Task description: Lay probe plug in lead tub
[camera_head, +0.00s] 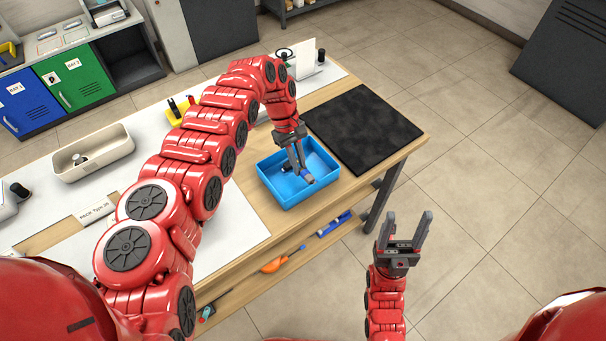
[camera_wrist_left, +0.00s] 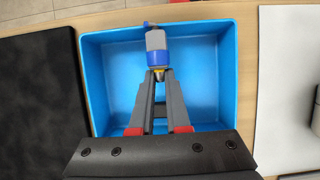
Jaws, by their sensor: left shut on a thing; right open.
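The blue tub (camera_head: 271,185), which I take to be the lead tub, stands on the table and also fills the left wrist view (camera_wrist_left: 210,42). My left gripper (camera_head: 303,172) points down into the tub. In the left wrist view my left gripper (camera_wrist_left: 160,76) is shut on the probe plug (camera_wrist_left: 156,42), a small grey and blue piece with a metal tip. The plug is over the tub's inside; I cannot tell whether it touches the floor. It shows small in the head view (camera_head: 309,177). My right gripper (camera_head: 405,232) is open and empty, off the table's front edge.
A black mat (camera_head: 365,128) lies right of the tub. A cream tray (camera_head: 112,163) holding a small item stands at the left. A yellow holder (camera_head: 178,115) stands behind my left arm. A lower shelf (camera_head: 243,277) holds tools.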

